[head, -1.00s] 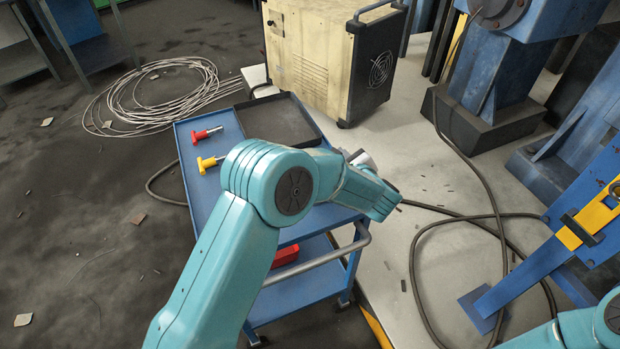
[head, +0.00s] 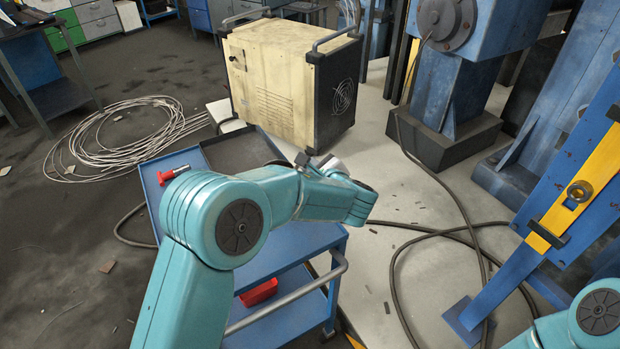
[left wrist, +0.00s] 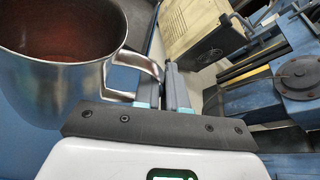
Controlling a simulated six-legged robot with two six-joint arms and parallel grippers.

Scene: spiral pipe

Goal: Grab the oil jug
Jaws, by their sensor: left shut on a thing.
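The oil jug (left wrist: 62,68) is a shiny metal vessel with a dark reddish inside, large at the left of the left wrist view. Its curved handle (left wrist: 140,62) points right, toward my left gripper (left wrist: 166,78). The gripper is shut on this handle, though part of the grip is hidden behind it. In the head view my left wrist is over the blue cart and covers most of the jug. A small silvery part (head: 331,165) shows behind the wrist. My right arm shows only at the bottom right; its gripper is out of view.
The blue cart (head: 283,290) carries a dark tray (head: 235,152) and a red-handled tool (head: 177,173); a red item (head: 259,292) is on its lower shelf. A cream machine (head: 285,85) stands behind. Cables lie on the floor at right.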

